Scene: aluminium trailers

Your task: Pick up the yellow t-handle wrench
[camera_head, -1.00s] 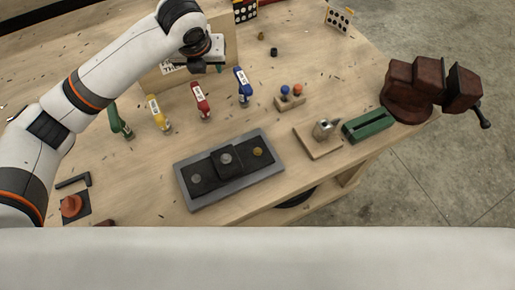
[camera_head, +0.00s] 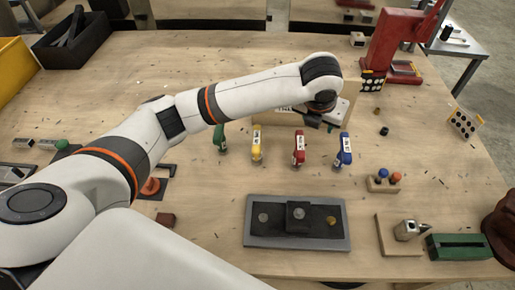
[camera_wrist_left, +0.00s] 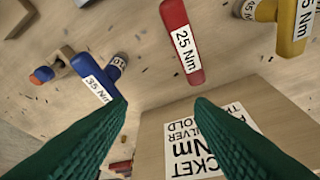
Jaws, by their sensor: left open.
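The yellow t-handle wrench (camera_head: 257,143) stands on the wooden bench in the head view, between a green one (camera_head: 220,138) and a red one (camera_head: 299,148). In the left wrist view the yellow wrench (camera_wrist_left: 298,28) is at the top right, partly cut off. The red wrench (camera_wrist_left: 181,40), labelled 25 Nm, is at top centre and the blue one (camera_wrist_left: 97,76), labelled 35, is at left. My left gripper (camera_wrist_left: 160,103) is open and empty, its green fingers apart. In the head view it is by the sign board behind the wrenches, fingers mostly hidden.
A sign board (camera_wrist_left: 150,145) with a printed label is close under the left fingers. A grey-framed tray (camera_head: 297,244) lies in front of the wrenches. A block with coloured pegs (camera_head: 383,186) and a green block (camera_head: 459,247) are at right. A blue wrench (camera_head: 344,150) stands beside the red one.

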